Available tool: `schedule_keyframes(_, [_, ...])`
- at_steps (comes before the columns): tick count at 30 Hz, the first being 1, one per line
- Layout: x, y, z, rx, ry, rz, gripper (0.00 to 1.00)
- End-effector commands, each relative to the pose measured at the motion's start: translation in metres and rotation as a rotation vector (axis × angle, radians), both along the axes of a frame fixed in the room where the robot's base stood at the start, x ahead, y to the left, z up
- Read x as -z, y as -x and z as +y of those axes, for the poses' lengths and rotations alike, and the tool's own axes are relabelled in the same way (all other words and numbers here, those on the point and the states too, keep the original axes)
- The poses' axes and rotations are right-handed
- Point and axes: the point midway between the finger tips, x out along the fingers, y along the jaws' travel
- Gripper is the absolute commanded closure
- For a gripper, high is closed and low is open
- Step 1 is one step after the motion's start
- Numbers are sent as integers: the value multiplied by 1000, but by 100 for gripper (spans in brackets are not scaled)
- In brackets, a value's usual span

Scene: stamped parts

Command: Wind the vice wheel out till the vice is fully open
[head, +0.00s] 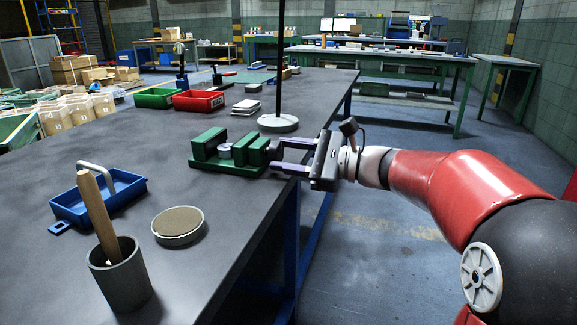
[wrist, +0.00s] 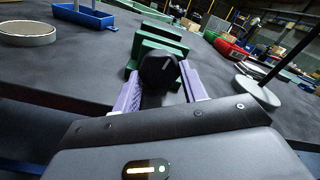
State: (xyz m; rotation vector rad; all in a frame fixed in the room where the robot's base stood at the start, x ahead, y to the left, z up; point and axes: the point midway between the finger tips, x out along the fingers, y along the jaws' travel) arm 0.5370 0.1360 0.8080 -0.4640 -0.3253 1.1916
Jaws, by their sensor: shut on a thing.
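The green vice (head: 205,146) stands near the right edge of the dark bench, with a gap between its jaws. A small grey round part (head: 225,151) sits in that gap. The vice also shows in the wrist view (wrist: 158,30). Its black wheel (wrist: 159,68) faces my gripper. My gripper (head: 273,156) reaches in from the right. In the wrist view its purple fingers (wrist: 160,82) lie on both sides of the wheel, shut on it. The wheel is mostly hidden in the head view.
A lamp stand with a round base (head: 278,123) stands close behind the vice. Red (head: 198,101) and green (head: 155,98) bins are farther back. A blue tray (head: 98,197), a round tin (head: 178,226) and a cup (head: 120,276) with a wooden handle are nearer. The bench between is clear.

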Motion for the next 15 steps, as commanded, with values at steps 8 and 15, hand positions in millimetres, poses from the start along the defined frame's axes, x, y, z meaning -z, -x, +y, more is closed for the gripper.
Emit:
schedule_keyframes(8, [2,0,0,1,43,-116,80])
schedule_keyframes(15, [0,0,0,0,56,-150,80])
